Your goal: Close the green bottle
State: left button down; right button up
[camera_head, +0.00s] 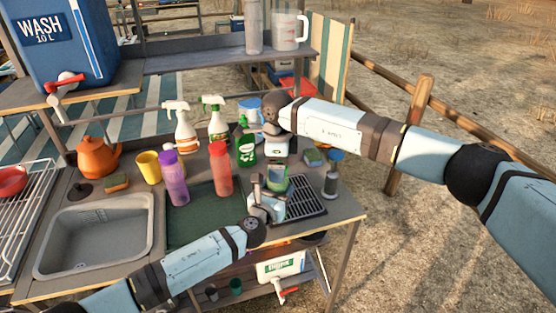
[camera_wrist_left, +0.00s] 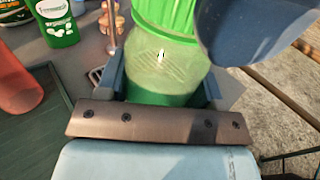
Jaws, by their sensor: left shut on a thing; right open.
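The green bottle (camera_head: 278,182) is above the counter's front right, beside the black rack. In the left wrist view the bottle (camera_wrist_left: 165,65) is translucent with green liquid and a bright green upper part; its very top is out of frame. My left gripper (camera_head: 266,202) is shut around its lower body, one finger on each side (camera_wrist_left: 160,92). My right gripper (camera_head: 275,167) is open, pointing down just above the bottle's top. A large dark blue shape (camera_wrist_left: 260,35) covers the bottle's upper right in the wrist view; I cannot tell what it is. Whether a cap is on is unclear.
A red bottle (camera_head: 220,170) and purple bottle (camera_head: 173,178) stand left of the green bottle. A green labelled container (camera_head: 246,151) is behind. The sink (camera_head: 95,235) is at left.

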jog(key=c, duration=0.9)
jog(key=shift+c, duration=0.2)
jog(key=o, duration=1.1)
jog(key=shift+r, duration=0.15)
notch_tip(320, 180, up, 12)
jog(key=shift+f, duration=0.1)
pick_arm(q)
jog(key=shift+c, duration=0.8)
grip_release()
